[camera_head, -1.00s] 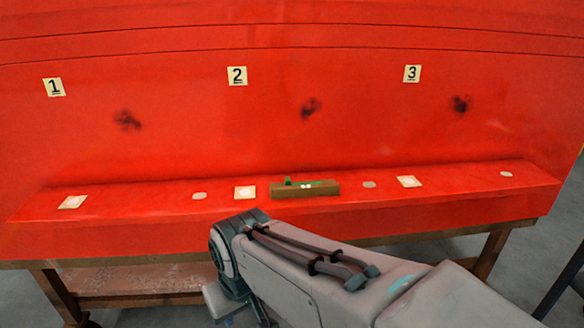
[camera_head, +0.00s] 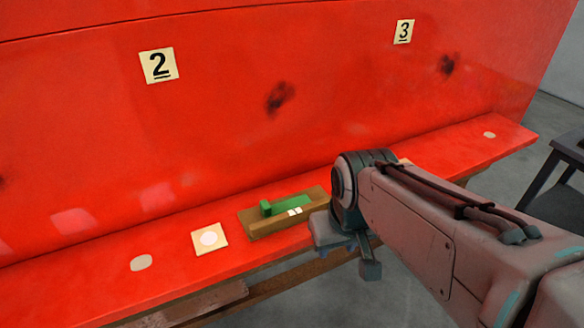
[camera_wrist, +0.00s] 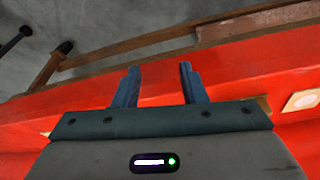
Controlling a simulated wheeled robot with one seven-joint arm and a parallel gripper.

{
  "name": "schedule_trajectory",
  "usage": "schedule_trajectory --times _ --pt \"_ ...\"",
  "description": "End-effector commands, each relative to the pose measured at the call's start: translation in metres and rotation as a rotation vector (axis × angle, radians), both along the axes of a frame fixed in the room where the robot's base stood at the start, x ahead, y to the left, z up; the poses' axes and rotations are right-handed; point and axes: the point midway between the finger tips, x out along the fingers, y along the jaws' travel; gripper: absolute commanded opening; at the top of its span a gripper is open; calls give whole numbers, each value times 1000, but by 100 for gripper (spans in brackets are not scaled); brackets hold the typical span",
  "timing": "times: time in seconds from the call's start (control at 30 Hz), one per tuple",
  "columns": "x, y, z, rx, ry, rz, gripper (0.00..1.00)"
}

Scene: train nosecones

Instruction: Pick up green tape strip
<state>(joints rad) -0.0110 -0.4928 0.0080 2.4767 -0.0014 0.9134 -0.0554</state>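A green tape strip (camera_head: 300,207) lies in a brown wooden holder (camera_head: 262,229) on the red ledge, left of my arm in the head view. It has a small raised green block at its left end. The right end of the holder is hidden behind my arm. In the wrist view my gripper (camera_wrist: 158,86) is open and empty, its two dark fingers apart over the red ledge edge. The green strip does not show in the wrist view.
The red ledge (camera_head: 80,290) runs below a red upright panel with number cards 2 (camera_head: 158,65) and 3 (camera_head: 404,32) and dark smudges. A cream square with a white disc (camera_head: 210,239) lies left of the holder. A dark table (camera_head: 570,150) stands at right.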

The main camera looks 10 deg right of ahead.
Motion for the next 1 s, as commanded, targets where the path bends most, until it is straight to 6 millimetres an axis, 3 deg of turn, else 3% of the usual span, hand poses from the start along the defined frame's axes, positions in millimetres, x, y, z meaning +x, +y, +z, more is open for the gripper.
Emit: schedule_trajectory --times 0.17,0.4,0.6,0.83,1.0 --pt "28 18 38 -78 48 341 38" --pt "76 51 95 -177 129 974 38" --pt "105 84 128 -209 168 1448 38" --pt "119 103 144 -214 177 1731 38" --pt "119 106 127 -211 182 1771 38"
